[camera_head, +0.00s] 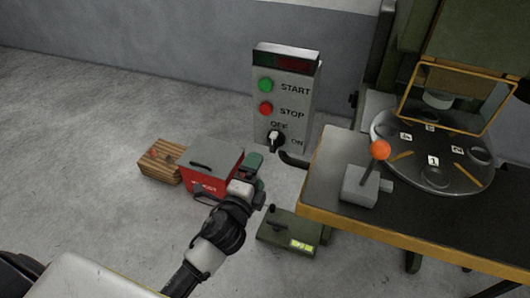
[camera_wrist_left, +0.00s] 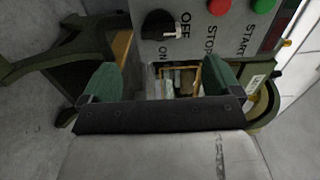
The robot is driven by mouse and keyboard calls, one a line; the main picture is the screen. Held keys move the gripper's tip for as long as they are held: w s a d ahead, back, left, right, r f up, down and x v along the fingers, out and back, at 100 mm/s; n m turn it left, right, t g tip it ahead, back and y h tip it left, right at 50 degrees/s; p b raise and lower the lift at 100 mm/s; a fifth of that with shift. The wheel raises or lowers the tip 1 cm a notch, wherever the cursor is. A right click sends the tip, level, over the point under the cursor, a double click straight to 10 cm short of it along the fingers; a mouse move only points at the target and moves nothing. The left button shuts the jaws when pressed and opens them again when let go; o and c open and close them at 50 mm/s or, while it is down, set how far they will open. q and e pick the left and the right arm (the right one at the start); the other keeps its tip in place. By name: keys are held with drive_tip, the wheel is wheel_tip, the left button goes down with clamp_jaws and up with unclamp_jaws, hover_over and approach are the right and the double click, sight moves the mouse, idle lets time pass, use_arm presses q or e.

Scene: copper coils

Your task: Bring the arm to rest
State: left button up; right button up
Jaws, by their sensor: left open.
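My left arm comes in from the bottom of the head view. Its gripper (camera_head: 254,164) has green fingers and stands above the floor, left of the workbench and below the control box. In the left wrist view the two green fingers of the left gripper (camera_wrist_left: 160,68) are wide apart with nothing held between them. The black OFF/ON knob (camera_head: 275,141) on the control box is in front of the gripper and apart from it. The knob also shows at the top of the left wrist view (camera_wrist_left: 158,24). My right gripper is in no view.
The grey control box (camera_head: 297,101) has green START and red STOP buttons. A red toolbox (camera_head: 212,175) and wooden crate (camera_head: 160,160) stand left. A workbench (camera_head: 338,158) with an orange-knobbed lever (camera_head: 379,150) and a round machine table (camera_head: 433,163) is right. A green pedal (camera_head: 290,232) lies on the floor.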

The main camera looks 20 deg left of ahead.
use_arm(q)
drive_tip(key=shift+f, duration=0.1)
wheel_tip(320, 180, down, 16)
drive_tip(key=s+a+n+g+p, duration=0.1)
drive_tip(key=s+n+g+p, duration=0.2)
drive_tip(key=n+g, duration=0.15)
drive_tip(key=s+a+f+n+g+p, duration=0.2)
drive_tip(key=s+f+n+g, duration=0.3)
drive_tip(key=s+f, duration=0.8)
drive_tip(key=s+a+f+n+g+p, duration=0.1)
drive_tip(key=s+f+n+g, duration=0.2)
drive_tip(key=s, duration=0.9)
drive_tip(key=s+a+f+n+g+p, duration=0.1)
drive_tip(key=s+f+n+g+p, duration=0.1)
drive_tip(key=s+f, duration=0.8)
drive_tip(key=s+n+g, duration=0.1)
drive_tip(key=s+g, duration=0.1)
drive_tip(key=s, duration=0.1)
drive_tip(key=shift+a+y, duration=0.2)
drive_tip(key=shift+y, duration=0.1)
